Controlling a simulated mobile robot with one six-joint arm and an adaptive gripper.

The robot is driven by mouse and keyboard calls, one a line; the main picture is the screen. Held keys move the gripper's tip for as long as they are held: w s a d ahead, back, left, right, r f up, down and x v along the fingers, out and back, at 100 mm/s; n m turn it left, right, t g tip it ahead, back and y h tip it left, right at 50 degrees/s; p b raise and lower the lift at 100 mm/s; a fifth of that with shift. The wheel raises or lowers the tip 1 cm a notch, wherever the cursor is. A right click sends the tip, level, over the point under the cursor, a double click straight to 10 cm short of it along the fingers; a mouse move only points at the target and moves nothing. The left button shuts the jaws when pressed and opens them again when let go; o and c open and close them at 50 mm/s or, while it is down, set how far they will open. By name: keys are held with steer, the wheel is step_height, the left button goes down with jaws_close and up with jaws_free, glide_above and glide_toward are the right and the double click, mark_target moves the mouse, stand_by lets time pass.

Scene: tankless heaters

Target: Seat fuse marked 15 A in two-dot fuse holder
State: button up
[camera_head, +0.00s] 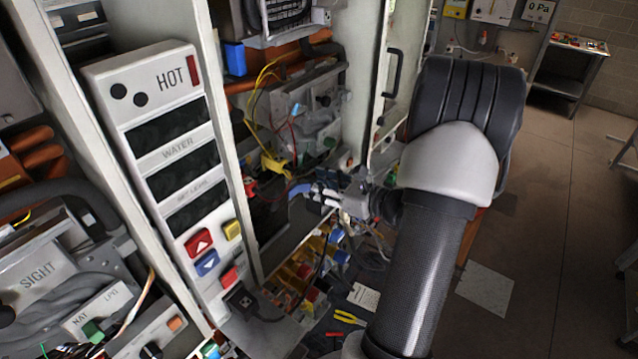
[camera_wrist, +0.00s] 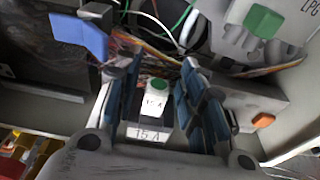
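My gripper (camera_head: 318,193) reaches left into the lower part of an open cabinet in the head view. In the wrist view my gripper's (camera_wrist: 160,85) two blue-padded fingers stand apart. A white fuse marked 15 A (camera_wrist: 154,102) with a green top shows between them. A second label reading 15 A (camera_wrist: 147,134) lies below it, near the palm. I cannot tell whether the fingers touch the fuse. I cannot make out a fuse holder with two dots in either view.
A blue part (camera_wrist: 78,35) is at upper left in the wrist view. A white block with a green button (camera_wrist: 264,20) and an orange button (camera_wrist: 263,120) are on the right. Loose wires (camera_head: 270,160) and a HOT panel (camera_head: 165,120) are near my arm. Small parts clutter the cabinet's lower area.

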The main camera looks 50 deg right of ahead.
steer(key=v, duration=1.2)
steer(key=shift+b, duration=0.35)
